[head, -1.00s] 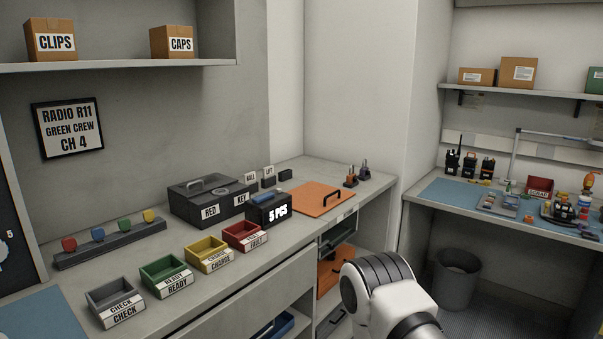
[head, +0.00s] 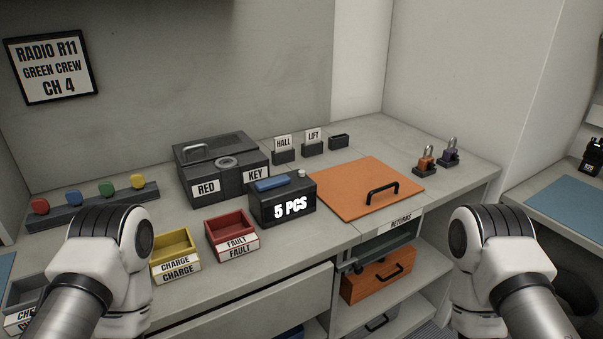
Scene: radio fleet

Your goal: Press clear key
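A dark counter box (head: 283,201) with a lit display reading "5 PCS" stands on the bench near the middle of the head view. Its top has a blue bar (head: 271,184) and a small pale round knob (head: 301,173). No label on either can be read, so I cannot tell which is the clear key. Parts of both my arms show at the lower left and lower right, apart from the box. Neither gripper's fingers can be seen.
A black lockbox (head: 222,165) marked RED and KEY stands behind the counter. A red FAULT tray (head: 231,235) and yellow CHARGE tray (head: 175,259) are to its left. An orange panel (head: 345,205) with a handle lies to its right. Two padlocks (head: 425,160) (head: 448,152) stand beyond.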

